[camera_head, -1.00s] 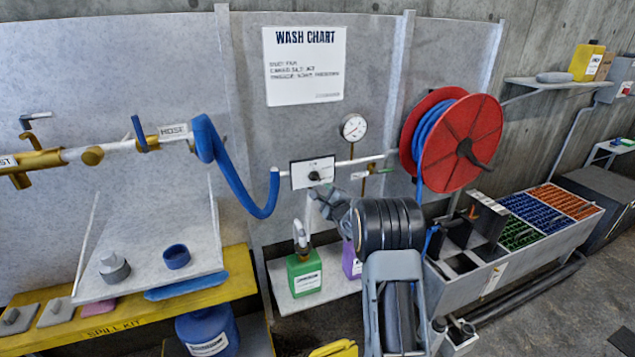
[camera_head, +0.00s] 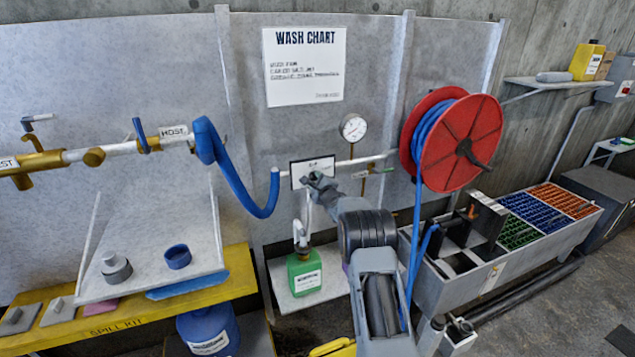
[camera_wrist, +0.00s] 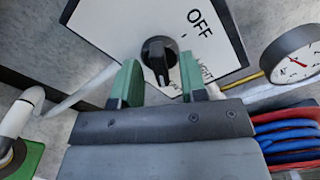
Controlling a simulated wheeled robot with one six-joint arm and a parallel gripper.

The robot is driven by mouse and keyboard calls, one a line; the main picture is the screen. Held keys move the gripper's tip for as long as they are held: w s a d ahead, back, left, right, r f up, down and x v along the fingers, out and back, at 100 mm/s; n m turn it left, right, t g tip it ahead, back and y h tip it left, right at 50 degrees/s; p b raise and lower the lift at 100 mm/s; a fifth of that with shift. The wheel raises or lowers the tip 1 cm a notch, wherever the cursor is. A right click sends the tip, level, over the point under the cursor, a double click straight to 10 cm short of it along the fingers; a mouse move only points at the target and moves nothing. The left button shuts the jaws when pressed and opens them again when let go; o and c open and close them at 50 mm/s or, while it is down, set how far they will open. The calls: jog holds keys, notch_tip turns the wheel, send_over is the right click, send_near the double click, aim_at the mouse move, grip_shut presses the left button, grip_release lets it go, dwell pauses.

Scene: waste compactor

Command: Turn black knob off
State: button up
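The black knob (camera_wrist: 156,54) sits on a white panel (camera_wrist: 110,22) in the wrist view. The panel also shows in the head view (camera_head: 298,168). The word OFF is printed above right of the knob; a second label at lower right is partly hidden by a finger. The knob's raised grip points down in the picture, toward my gripper. My gripper (camera_wrist: 159,70) is open, with one green finger on each side of the knob's lower part and a gap visible on both sides. In the head view my gripper (camera_head: 318,183) covers the panel's lower part and hides the knob.
A pressure gauge (camera_head: 353,127) stands on a pipe right of the panel. A red hose reel (camera_head: 480,125) is further right. A blue hose (camera_head: 262,208) hangs at left. A green container (camera_head: 304,270) stands on a shelf below.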

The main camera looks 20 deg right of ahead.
jog(key=shift+c, duration=0.3)
grip_shut()
